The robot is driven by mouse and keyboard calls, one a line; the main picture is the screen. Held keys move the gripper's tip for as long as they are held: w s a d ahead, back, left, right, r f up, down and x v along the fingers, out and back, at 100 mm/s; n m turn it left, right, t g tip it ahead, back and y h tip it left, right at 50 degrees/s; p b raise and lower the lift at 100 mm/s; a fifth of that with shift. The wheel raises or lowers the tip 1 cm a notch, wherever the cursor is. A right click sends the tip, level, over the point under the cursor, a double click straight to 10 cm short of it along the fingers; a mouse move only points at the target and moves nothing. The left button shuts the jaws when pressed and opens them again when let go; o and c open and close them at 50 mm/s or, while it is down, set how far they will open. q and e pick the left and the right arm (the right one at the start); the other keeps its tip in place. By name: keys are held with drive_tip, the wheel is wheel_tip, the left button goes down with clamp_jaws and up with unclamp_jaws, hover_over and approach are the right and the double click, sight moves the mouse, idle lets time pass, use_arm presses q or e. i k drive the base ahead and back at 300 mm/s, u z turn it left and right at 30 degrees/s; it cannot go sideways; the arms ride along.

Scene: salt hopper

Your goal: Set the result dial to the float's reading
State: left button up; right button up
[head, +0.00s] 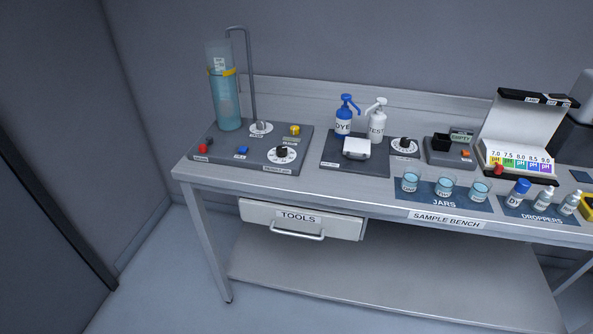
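A tall clear cylinder (226,105) of blue water stands on a grey unit (208,140) at the bench's left end. A yellow ring or band (222,72) sits near its upper part. A pale piece with small marks (218,62), perhaps the float, shows just above the band; its reading is too small to make out. A black knob on a white round dial (282,154) sits at the unit's front right. Its label and pointer setting are too small to read. Neither of my grippers is in view.
The unit also carries a red knob (203,149), a blue button (243,150), a yellow knob (295,129) and a bent pipe (250,75). Jars (445,187) and droppers (541,200) stand at front right.

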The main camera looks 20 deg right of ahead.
sight(282, 151)
drive_tip(key=z, duration=0.35)
drive_tip(key=k, duration=0.3)
drive_tip(key=u, duration=1.4)
drive_tip(key=i, duration=1.05)
drive_tip(key=z, duration=0.85)
drive_tip(key=i, duration=0.8)
drive_tip(key=z, duration=0.9)
